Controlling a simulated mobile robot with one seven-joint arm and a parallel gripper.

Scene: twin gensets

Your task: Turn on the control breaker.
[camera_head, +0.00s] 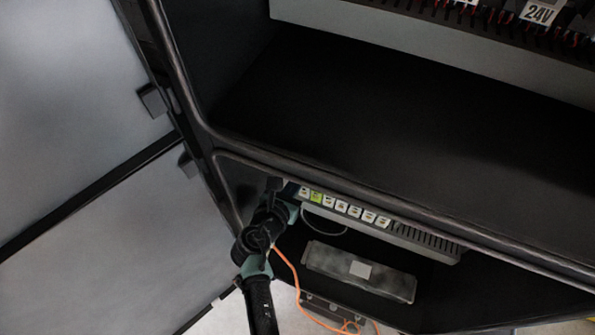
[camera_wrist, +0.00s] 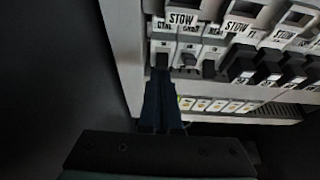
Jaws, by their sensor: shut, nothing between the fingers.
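In the wrist view, the control breaker (camera_wrist: 163,47) is the leftmost of a row of light grey breakers, under a label that seems to read CTRL. A small dark toggle shows at its lower part. My gripper (camera_wrist: 162,76) is shut and empty, its fingertips right at or just below that toggle. I cannot tell whether they touch it, and they hide part of the breaker's lower end. In the head view, my gripper (camera_head: 285,190) reaches into the lower compartment at its left end; the breakers themselves are hidden there.
More breakers (camera_wrist: 240,65) with black handles stand close to the right, under STOW labels. A row of small labels (camera_head: 341,206) runs along the strip below. The cabinet's frame edge (camera_head: 400,207) lies above my arm. An orange cable (camera_head: 291,268) hangs beside it.

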